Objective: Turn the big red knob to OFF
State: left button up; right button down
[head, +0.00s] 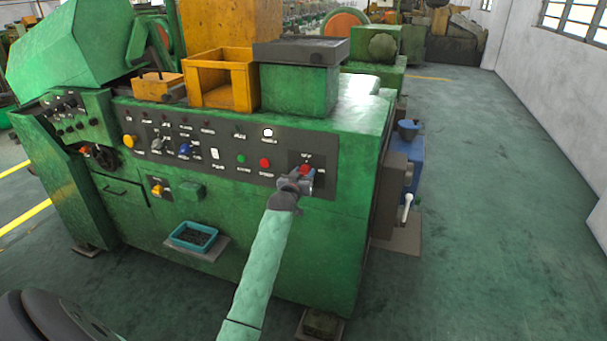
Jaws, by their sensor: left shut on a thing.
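The big red knob (305,170) sits at the right end of the dark control panel (222,157) on the green machine. My left gripper (301,178) is at the knob, shut on it, and covers its lower part. Small labels show around the knob, but they are too small to read, so its setting cannot be told. My right gripper does not show.
A smaller red button (265,162) and a green button (241,159) sit left of the knob. A teal bin (193,236) juts out low on the machine front. A blue unit (417,160) stands at the right side. The floor at the right is clear.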

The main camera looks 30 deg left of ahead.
pick_arm(q)
jog(key=n+p, duration=0.1)
jog(key=n, duration=0.4)
jog(key=shift+a+p, duration=0.1)
jog(key=shift+p, duration=0.2)
jog(key=n+p, duration=0.1)
jog(key=n, duration=0.4)
jog(key=shift+a+n+p, duration=0.1)
jog(key=shift+n+p, duration=0.2)
jog(key=shift+p, duration=0.1)
jog(key=n+p, duration=0.1)
jog(key=n, duration=0.2)
jog(key=n+p, duration=0.1)
jog(key=n, duration=0.1)
jog(key=shift+f+n, duration=0.1)
jog(key=shift+n, duration=0.2)
jog(key=shift+f+n, duration=0.1)
jog(key=shift+n, duration=0.3)
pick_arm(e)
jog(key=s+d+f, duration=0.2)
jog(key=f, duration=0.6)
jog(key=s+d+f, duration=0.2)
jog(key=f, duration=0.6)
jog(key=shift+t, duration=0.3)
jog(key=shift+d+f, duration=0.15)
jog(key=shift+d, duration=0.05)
